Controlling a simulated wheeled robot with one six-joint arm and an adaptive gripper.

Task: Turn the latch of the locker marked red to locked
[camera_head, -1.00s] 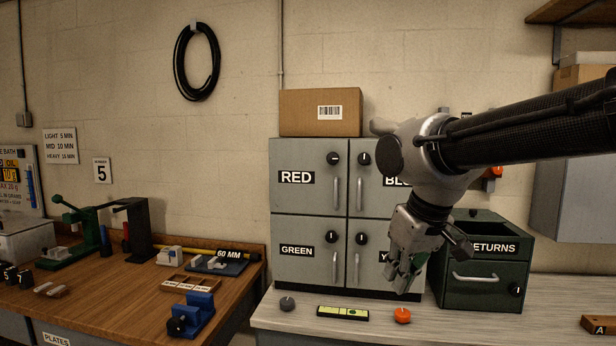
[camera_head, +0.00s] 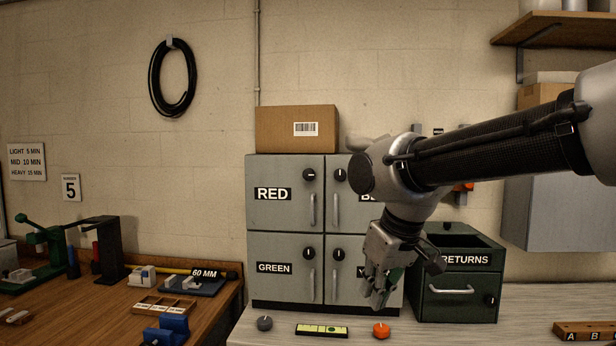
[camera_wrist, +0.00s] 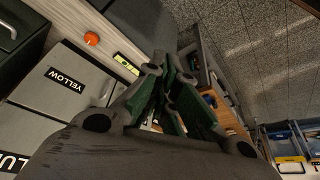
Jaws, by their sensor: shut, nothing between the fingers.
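The grey locker door marked RED (camera_head: 285,192) is at the upper left of the locker block in the head view. Its round black latch knob (camera_head: 309,174) sits near the door's upper right corner, above a vertical handle (camera_head: 312,209). The door looks closed. My gripper (camera_head: 377,302) hangs in front of the lower right locker, below and to the right of the red latch, apart from it. In the wrist view its fingers (camera_wrist: 172,85) are shut together with nothing between them. The yellow door (camera_wrist: 68,85) shows beside them there. My arm partly hides the blue and yellow doors.
A green RETURNS box (camera_head: 458,305) stands right of the lockers. An orange knob (camera_head: 381,330), a grey knob (camera_head: 264,323) and a green-yellow strip (camera_head: 321,330) lie along the counter front. A cardboard box (camera_head: 297,128) sits on top. The space before the red door is clear.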

